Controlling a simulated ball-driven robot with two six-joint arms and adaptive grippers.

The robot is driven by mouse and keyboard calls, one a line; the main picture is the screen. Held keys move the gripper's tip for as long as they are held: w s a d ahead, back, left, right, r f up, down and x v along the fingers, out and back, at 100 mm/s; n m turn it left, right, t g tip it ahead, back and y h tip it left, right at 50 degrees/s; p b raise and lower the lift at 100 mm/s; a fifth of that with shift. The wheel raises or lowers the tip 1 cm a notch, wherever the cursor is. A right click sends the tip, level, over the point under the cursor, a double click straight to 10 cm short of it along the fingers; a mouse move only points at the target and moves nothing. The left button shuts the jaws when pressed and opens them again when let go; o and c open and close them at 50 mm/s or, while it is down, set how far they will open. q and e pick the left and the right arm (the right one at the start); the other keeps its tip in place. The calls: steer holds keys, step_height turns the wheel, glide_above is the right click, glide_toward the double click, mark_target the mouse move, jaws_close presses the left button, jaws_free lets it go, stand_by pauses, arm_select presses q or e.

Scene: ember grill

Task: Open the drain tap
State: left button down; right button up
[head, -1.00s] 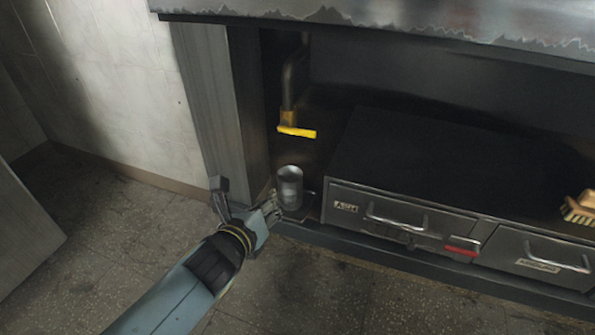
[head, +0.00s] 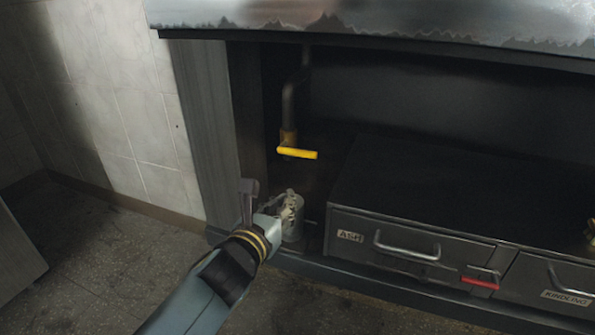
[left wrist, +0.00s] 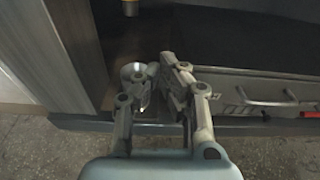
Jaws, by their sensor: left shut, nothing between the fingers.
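The drain tap is a dark bent pipe (head: 288,100) with a yellow lever handle (head: 298,153) lying about sideways, pointing right. A grey metal cup (head: 294,220) stands below the tap, partly hidden by my gripper. My left gripper (head: 288,200) is shut and empty, in front of the cup and below the handle, apart from the handle. I cannot tell whether it touches the cup. My right gripper is not in view.
A dark drawer unit (head: 420,175) stands right of the tap, with a drawer labelled ASH (head: 400,245), one labelled KINDLING (head: 550,285) and a red latch (head: 480,282). A grey post (head: 205,130) stands left. The metal counter edge (head: 360,25) overhangs above.

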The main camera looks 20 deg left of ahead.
arm_select(q)
steer(key=w+f+b, duration=0.1)
steer(key=w+f, duration=0.1)
steer(key=w, duration=0.7)
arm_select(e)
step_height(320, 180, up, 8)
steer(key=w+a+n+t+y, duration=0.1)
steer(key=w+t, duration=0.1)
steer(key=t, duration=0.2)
arm_select(q)
steer(key=shift+s+r+p, duration=0.25)
steer(key=shift+r+p, duration=0.65)
steer(key=shift+r, duration=0.25)
steer(key=shift+s+r+p, duration=0.2)
steer(key=shift+r+p, duration=0.65)
steer(key=shift+r, duration=0.3)
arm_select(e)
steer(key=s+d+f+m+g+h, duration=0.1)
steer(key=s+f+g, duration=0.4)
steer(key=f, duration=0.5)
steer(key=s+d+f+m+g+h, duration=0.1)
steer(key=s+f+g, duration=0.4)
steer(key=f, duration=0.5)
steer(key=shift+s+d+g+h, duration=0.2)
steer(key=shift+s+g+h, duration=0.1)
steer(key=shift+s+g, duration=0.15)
arm_select(q)
steer(key=shift+d, duration=0.1)
